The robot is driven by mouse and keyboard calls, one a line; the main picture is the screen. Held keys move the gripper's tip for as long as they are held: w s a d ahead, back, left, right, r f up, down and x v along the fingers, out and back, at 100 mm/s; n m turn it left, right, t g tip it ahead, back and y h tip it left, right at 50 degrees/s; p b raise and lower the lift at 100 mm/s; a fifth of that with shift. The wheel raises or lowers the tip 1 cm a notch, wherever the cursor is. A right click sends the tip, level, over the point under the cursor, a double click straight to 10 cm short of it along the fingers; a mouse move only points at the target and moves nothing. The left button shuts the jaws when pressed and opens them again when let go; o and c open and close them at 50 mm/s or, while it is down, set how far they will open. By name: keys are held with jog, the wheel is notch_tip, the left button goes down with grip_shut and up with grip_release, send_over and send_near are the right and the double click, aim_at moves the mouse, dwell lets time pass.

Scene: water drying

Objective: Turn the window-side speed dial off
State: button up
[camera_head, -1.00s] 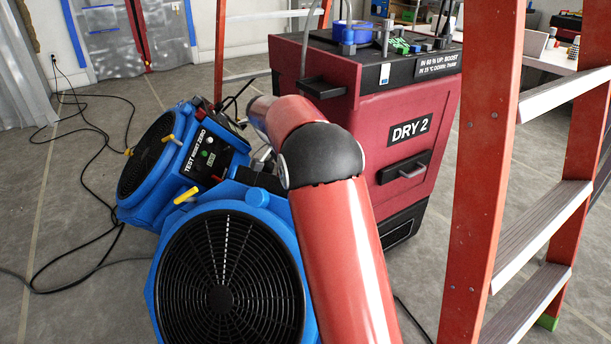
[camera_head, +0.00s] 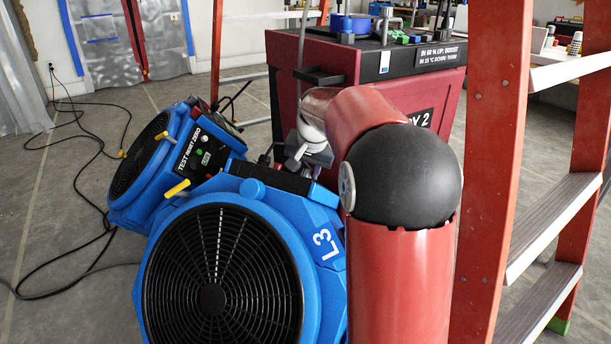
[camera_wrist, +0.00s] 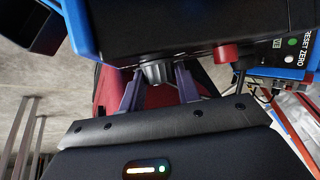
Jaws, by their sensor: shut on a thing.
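A grey ribbed dial (camera_wrist: 155,73) sticks out of a black panel (camera_wrist: 165,40) on a blue fan in the wrist view. My gripper (camera_wrist: 158,78) is shut on this dial, with one finger on each side of it. A red knob (camera_wrist: 226,53) sits on the same panel, right of the fingers. In the head view my gripper (camera_head: 297,158) is at the back of the front blue fan (camera_head: 250,195), marked L3. My arm and the fan's housing hide the dial there. I cannot tell which way the dial points.
A second blue fan (camera_head: 150,160) with a TEST, RESET ZERO panel stands behind at left. A red DRY 2 unit (camera_head: 285,85) stands behind my arm. An orange ladder (camera_head: 487,150) is close on the right. Black cables (camera_head: 100,150) lie on the left floor.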

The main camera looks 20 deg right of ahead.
jog(key=n+y+b, duration=0.1)
jog(key=n+t+y+b, duration=0.1)
jog(key=y, duration=0.1)
jog(key=d+n+t+y+b, duration=0.1)
jog(key=b, duration=0.1)
jog(key=shift+s+f+n, duration=0.15)
jog(key=shift+f+n, duration=0.15)
jog(key=n+y, duration=0.2)
jog(key=y, duration=0.1)
jog(key=shift+t, duration=0.4)
jog(key=shift+d+n+y+b, duration=0.1)
jog(key=shift+n+y+b, duration=0.2)
jog(key=shift+n+y, duration=0.95)
jog(key=shift+f+y, duration=0.1)
jog(key=shift+y, duration=0.15)
jog(key=o, duration=1)
jog(key=shift+c, duration=0.2)
jog(key=shift+r, duration=0.2)
notch_tip(320, 180, up, 20)
jog(key=p, duration=0.5)
jog(key=shift+f, duration=0.15)
